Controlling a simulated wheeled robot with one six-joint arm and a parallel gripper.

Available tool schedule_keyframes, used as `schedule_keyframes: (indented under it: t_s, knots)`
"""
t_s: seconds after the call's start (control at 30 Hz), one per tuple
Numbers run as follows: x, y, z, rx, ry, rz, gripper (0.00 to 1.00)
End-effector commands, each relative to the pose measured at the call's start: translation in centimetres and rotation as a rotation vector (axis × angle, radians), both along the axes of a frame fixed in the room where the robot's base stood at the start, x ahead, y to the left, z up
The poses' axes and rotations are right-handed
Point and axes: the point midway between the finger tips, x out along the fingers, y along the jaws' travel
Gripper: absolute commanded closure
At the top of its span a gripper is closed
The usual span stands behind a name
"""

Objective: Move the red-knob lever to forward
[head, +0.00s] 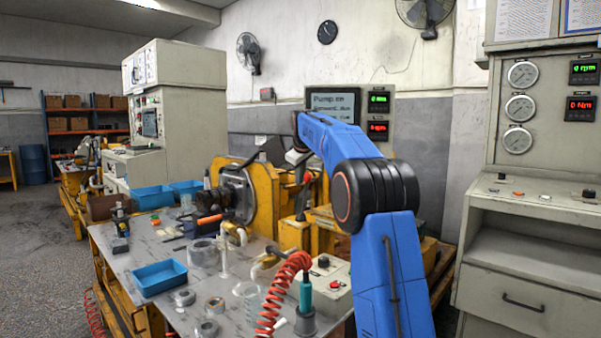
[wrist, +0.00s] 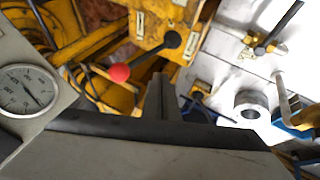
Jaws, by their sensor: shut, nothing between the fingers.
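The red-knob lever (wrist: 145,58) shows in the wrist view, its red ball at the left end and its dark base at the upper right, over yellow machinery. In the head view its red knob (head: 307,178) stands at the top of an upright black rod, just below and right of my gripper (head: 298,157). My gripper is small there and partly hidden by the blue arm. In the wrist view my gripper (wrist: 158,94) points up from the bottom, shut and empty, below and right of the red knob. I cannot tell whether it touches the lever.
A pressure gauge (wrist: 28,90) is at the left of the wrist view. The grey workbench (head: 215,278) holds metal rings, a blue tray (head: 159,277) and a coiled red hose (head: 278,297). A display panel (head: 340,103) stands behind my arm. Yellow machine parts surround the lever.

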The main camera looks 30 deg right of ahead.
Motion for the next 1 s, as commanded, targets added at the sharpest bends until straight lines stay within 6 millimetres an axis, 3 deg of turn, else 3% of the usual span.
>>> schedule_keyframes:
  t_s: [0.23,0.53,1.0]
  knots:
    - [2.3,-0.8,-3.6,0.001,0.001,-0.001,1.00]
    - [3.9,-3.7,-4.1,0.001,-0.002,-0.002,1.00]
    - [4.2,-4.1,-4.1,0.000,-0.002,0.000,1.00]
